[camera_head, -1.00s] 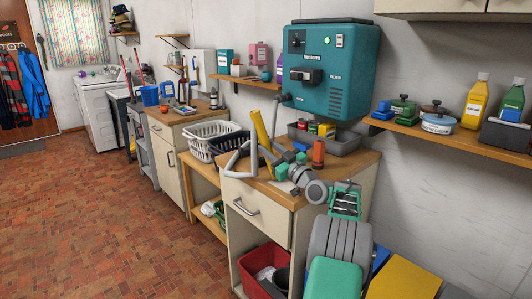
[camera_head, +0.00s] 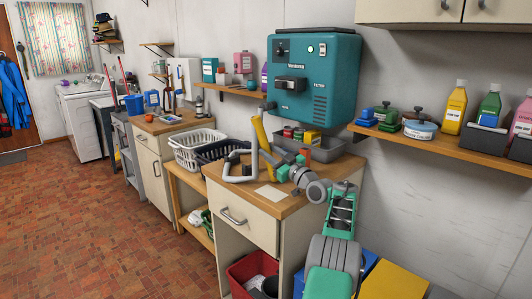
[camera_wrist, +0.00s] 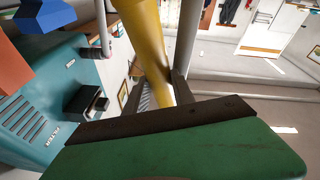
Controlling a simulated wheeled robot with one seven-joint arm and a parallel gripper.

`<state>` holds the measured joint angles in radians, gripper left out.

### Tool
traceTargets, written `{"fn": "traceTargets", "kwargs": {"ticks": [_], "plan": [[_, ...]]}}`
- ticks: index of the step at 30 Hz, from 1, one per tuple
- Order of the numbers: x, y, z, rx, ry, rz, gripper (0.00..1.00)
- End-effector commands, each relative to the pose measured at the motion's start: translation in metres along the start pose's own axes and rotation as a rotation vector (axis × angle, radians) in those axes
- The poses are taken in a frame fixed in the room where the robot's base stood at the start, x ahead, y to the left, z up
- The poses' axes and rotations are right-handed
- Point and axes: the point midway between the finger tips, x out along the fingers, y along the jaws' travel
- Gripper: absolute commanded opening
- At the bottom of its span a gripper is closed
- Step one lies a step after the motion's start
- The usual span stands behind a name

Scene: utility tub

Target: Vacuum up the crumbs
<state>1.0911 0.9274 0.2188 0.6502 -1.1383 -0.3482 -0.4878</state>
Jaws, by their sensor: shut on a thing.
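A yellow tube (camera_head: 260,130), which looks like the vacuum wand, stands tilted above the wooden counter (camera_head: 290,205). My gripper (camera_head: 270,162) is shut on it. In the wrist view the yellow tube (camera_wrist: 148,40) passes between my dark fingers (camera_wrist: 165,105). A pale grey bent hose (camera_head: 240,178) curves beside the yellow tube over the counter. The teal wall vacuum (camera_head: 313,78) hangs behind; it also shows in the wrist view (camera_wrist: 35,110). A pale flat patch (camera_head: 271,196) lies on the counter. I cannot make out crumbs at this size.
A grey tray (camera_head: 325,149) with jars stands at the counter's back. A white basket (camera_head: 195,150) is to the left. A shelf (camera_head: 450,146) with bottles is on the right wall. A red bin (camera_head: 250,270) is below. The floor at left is clear.

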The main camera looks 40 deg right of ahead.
Motion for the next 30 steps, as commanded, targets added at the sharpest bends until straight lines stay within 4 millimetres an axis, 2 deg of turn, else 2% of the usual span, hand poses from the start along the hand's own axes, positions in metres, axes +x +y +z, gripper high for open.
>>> {"fn": "traceTargets", "kwargs": {"ticks": [15,30], "plan": [[0.002,0.032,0.006,-0.001,0.000,0.001,0.00],[0.010,0.041,-0.027,-0.002,0.001,0.001,0.00]]}}
